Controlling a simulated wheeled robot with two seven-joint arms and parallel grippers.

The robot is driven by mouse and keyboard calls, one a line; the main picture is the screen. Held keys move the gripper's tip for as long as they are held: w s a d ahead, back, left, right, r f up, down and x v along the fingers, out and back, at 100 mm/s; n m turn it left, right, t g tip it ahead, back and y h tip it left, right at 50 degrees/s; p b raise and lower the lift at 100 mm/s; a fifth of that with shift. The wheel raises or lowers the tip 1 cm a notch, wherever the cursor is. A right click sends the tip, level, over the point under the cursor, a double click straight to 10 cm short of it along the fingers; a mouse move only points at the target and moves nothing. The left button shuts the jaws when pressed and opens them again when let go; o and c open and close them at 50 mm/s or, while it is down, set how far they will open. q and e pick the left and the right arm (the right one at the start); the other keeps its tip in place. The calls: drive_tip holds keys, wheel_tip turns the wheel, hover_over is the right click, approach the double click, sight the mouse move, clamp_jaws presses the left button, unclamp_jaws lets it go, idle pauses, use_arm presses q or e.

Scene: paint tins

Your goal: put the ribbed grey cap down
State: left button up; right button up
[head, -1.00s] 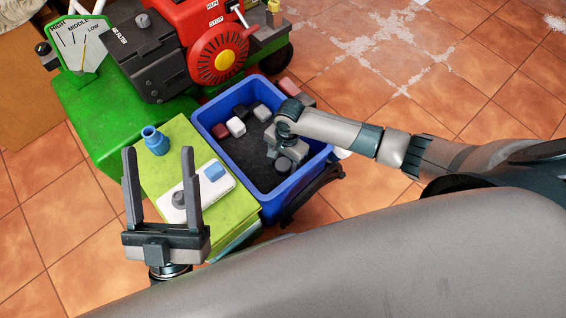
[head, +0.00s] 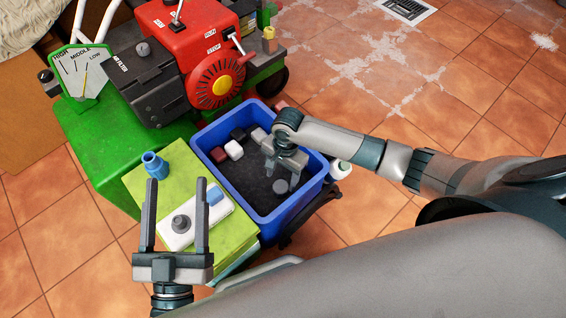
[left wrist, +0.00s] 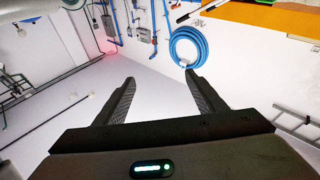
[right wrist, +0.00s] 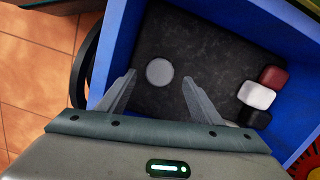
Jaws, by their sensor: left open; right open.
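A round grey cap (head: 280,186) lies on the dark floor of the blue bin (head: 316,196); its ribs are too small to make out. In the right wrist view the cap (right wrist: 159,71) shows as a pale grey disc. My right gripper (head: 283,175) is above it in the bin, open and empty, and its fingers (right wrist: 160,76) appear either side of the disc, apart from it. My left gripper (head: 176,182) is open and empty, pointing up at the left; its fingers also show in the left wrist view (left wrist: 160,77).
Several small blocks lie at the bin's far side. A red machine (head: 205,60) stands behind.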

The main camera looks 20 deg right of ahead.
sight(283, 184)
use_arm(q)
wheel_tip(283, 184, down, 7)
drive_tip(key=w+g+y+p, duration=0.1)
drive_tip(key=g, duration=0.3)
drive_tip(key=shift+w+a+y+p, duration=0.25)
drive_tip(key=shift+a+y+p, duration=0.1)
drive_tip(key=shift+a+y, duration=0.1)
use_arm(e)
wheel_tip(283, 184, up, 6)
drive_tip(key=shift+w+d, duration=0.2)
drive_tip(key=shift+d, duration=0.1)
